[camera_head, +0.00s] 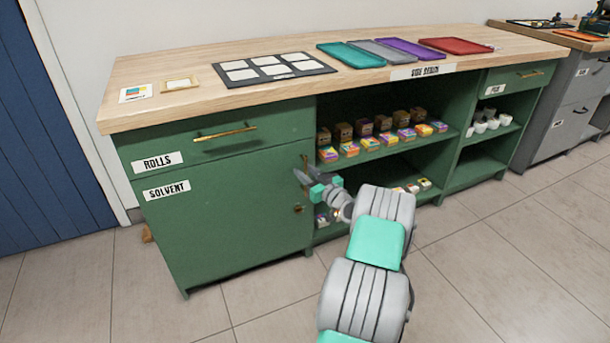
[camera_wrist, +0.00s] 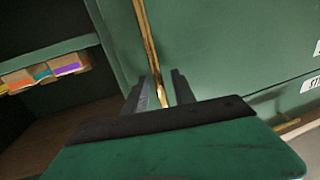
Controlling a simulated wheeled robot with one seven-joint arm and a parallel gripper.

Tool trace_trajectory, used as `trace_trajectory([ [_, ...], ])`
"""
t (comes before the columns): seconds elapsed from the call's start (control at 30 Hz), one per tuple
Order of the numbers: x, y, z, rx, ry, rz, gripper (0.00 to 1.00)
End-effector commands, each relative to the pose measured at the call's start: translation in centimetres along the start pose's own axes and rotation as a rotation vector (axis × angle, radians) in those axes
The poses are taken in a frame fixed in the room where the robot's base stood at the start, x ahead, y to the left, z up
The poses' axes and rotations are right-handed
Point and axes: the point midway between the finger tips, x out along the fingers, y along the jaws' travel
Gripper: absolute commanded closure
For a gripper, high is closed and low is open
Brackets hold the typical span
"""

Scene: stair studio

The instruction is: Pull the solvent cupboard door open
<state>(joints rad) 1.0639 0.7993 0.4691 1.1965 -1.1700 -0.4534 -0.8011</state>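The solvent cupboard door (camera_head: 225,230) is the green panel under the ROLLS drawer, with a SOLVENT label (camera_head: 167,190) at its upper left. It looks closed, flush with the cabinet front. Its upright brass bar handle (camera_head: 305,161) is near the door's right edge, partly hidden by my gripper. My gripper (camera_head: 301,177) is at the handle. In the wrist view, the handle (camera_wrist: 147,40) runs down between the two dark fingers of my gripper (camera_wrist: 162,82). The fingers are apart, with a gap visible beside the bar.
A small brass knob (camera_head: 298,209) sits lower on the door. Open shelves (camera_head: 385,150) with several small boxes are right of the door. The wooden worktop (camera_head: 190,105) carries trays and cards. Tiled floor (camera_head: 265,310) before the door is clear, except for my arm at the right.

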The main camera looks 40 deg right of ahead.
Motion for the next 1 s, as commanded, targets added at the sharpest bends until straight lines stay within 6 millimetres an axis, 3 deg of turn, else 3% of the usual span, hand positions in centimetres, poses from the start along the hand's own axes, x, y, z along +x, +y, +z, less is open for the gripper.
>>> trace_trajectory([
  [0.13, -0.02, -0.01, -0.02, 0.000, 0.000, 0.000, 0.68],
  [0.53, -0.04, -0.02, -0.01, 0.000, -0.001, 0.000, 1.00],
  [1.0, -0.05, -0.02, 0.00, 0.001, -0.001, 0.000, 1.00],
])
